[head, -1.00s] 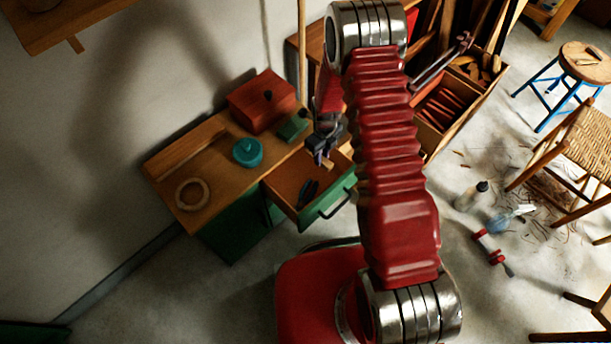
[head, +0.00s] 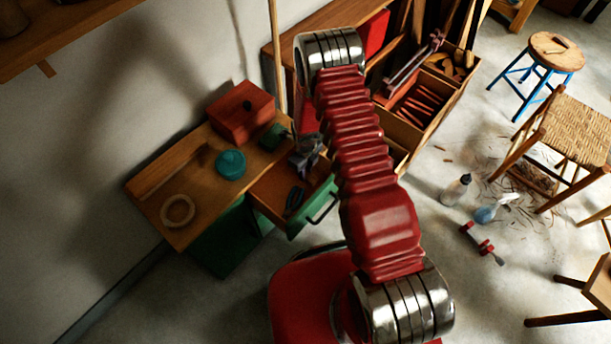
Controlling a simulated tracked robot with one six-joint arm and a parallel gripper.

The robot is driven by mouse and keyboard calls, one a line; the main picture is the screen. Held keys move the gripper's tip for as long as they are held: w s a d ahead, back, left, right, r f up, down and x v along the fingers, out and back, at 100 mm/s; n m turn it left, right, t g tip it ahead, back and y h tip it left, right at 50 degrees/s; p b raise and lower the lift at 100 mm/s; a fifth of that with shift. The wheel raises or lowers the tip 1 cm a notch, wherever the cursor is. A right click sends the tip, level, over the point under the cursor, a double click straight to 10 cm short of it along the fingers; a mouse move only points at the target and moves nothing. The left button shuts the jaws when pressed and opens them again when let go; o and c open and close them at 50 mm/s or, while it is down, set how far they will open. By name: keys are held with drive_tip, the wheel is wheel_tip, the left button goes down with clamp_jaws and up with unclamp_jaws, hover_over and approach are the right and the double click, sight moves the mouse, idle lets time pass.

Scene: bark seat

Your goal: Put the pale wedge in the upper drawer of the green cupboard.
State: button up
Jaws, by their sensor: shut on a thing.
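The green cupboard (head: 228,242) stands against the wall under a wooden top. Its upper drawer (head: 265,197) is pulled open, with a green front and a dark handle. A dark tool with some blue (head: 294,198) lies in the drawer. My gripper (head: 303,173) points down over the right part of the open drawer, close to its inside. It is shut on the pale wedge, which is hardly visible now between the dark fingers. I cannot tell whether the wedge touches the drawer floor.
On the cupboard top are a red box (head: 241,112), a teal round pot (head: 230,164), a green block (head: 272,137) and a pale ring (head: 178,211). A wooden rack (head: 440,110) stands to the right.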

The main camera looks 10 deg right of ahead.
drive_tip(key=shift+f, duration=1.5)
drive_tip(key=shift+f, duration=0.1)
drive_tip(key=o, duration=1)
drive_tip(key=shift+r, duration=6.15)
